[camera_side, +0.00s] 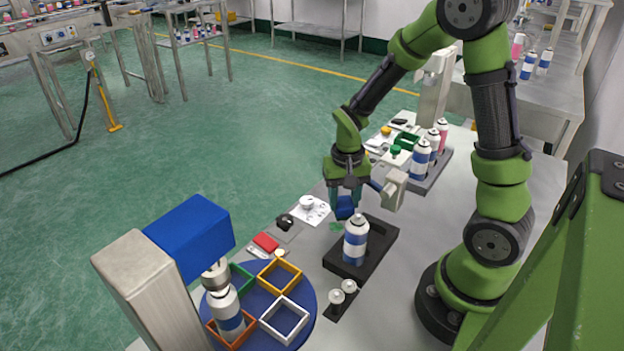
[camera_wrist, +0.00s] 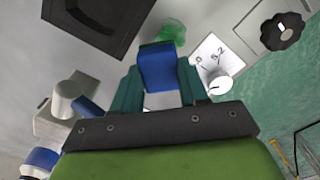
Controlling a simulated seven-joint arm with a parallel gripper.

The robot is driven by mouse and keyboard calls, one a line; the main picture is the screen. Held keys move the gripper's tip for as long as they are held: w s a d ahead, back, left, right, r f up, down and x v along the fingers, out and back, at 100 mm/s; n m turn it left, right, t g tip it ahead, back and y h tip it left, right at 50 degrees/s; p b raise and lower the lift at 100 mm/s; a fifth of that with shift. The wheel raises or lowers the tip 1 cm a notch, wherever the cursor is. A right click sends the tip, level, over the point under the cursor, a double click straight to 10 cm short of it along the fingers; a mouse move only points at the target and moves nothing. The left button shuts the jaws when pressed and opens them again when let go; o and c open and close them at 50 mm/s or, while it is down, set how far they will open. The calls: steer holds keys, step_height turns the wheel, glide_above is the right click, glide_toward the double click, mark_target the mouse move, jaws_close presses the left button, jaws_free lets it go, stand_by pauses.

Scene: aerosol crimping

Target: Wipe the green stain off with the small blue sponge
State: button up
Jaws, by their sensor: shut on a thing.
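My gripper (camera_side: 346,198) is shut on the small blue sponge (camera_side: 345,208). In the wrist view the sponge (camera_wrist: 158,68) sits between the two dark green fingers of my gripper (camera_wrist: 160,80). The green stain (camera_side: 336,226) is a small patch on the grey table, just below and left of the sponge in the side view. In the wrist view the stain (camera_wrist: 173,33) shows just beyond the sponge's end, partly hidden by it. I cannot tell whether the sponge touches the table.
A black tray (camera_side: 382,250) holding a blue and white can (camera_side: 355,240) stands right beside the stain. A white dial plate (camera_side: 312,211) and a black knob (camera_side: 285,222) lie to the left. A blue turntable (camera_side: 262,338) with coloured square frames stands in front, under a blue-headed press (camera_side: 190,238).

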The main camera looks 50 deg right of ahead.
mark_target(339, 208)
steer(key=shift+f, duration=1)
steer(key=shift+a, duration=0.1)
steer(key=shift+a+r, duration=0.1)
steer(key=shift+a, duration=2.85)
steer(key=shift+d+f, duration=0.15)
steer(key=shift+d, duration=0.8)
steer(key=shift+d+f, duration=0.1)
steer(key=shift+d, duration=0.8)
steer(key=shift+s+d, duration=0.1)
steer(key=shift+d, duration=1.25)
steer(key=shift+r, duration=0.15)
steer(key=shift+a, duration=0.1)
